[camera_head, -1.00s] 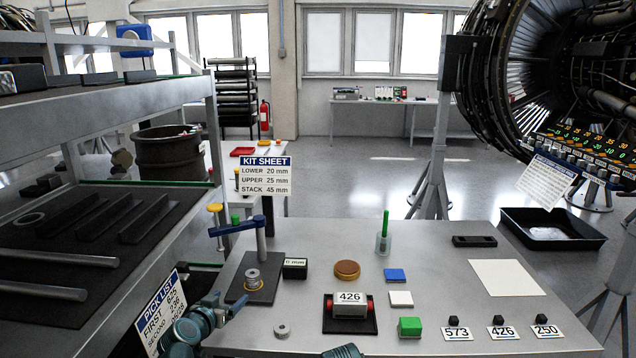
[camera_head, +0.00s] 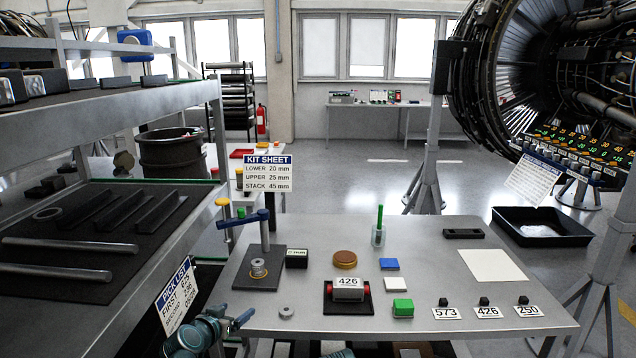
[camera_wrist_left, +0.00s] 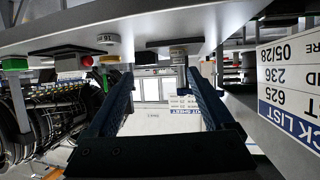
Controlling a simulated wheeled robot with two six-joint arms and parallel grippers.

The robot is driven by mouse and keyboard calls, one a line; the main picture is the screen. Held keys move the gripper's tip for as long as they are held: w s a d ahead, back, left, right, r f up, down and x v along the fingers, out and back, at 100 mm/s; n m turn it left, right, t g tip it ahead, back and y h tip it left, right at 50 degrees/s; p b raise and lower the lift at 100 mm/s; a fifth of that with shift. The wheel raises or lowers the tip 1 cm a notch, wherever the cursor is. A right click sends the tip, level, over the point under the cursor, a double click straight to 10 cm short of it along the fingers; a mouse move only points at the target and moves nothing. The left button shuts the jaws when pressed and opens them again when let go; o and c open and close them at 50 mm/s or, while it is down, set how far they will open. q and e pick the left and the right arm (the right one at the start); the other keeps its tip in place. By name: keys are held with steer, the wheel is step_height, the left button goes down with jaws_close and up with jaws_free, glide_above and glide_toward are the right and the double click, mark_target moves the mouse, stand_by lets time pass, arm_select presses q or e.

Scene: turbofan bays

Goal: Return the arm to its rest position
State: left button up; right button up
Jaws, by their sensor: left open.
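My left gripper (camera_head: 240,322) is at the bottom left of the head view, at the near left corner of the workbench (camera_head: 450,275). It is blue with a teal arm link behind it. In the left wrist view the two dark blue fingers (camera_wrist_left: 160,85) stand wide apart with nothing between them. That view is upside down, with the workbench edge along the top and the pick list (camera_wrist_left: 290,85) at the right. My right gripper does not show.
The shelf rack (camera_head: 110,255) stands close on the left, with the pick list sign (camera_head: 175,295) beside my left gripper.

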arm_select(q)
steer(key=s+d+f+m+g+h+p, duration=0.1)
steer(key=s+d+f+g+p, duration=0.15)
steer(key=s+d+g, duration=0.35)
steer(key=s+d+f+m+g+p, duration=0.1)
steer(key=s+d+f, duration=0.3)
steer(key=d, duration=0.5)
steer(key=s+g+y+p, duration=0.2)
steer(key=s+g+y, duration=0.3)
steer(key=s, duration=0.9)
steer(key=shift+s+d+f+n+g+y, duration=0.2)
steer(key=shift+s+d+n+g+y, duration=0.15)
steer(key=shift+g, duration=0.25)
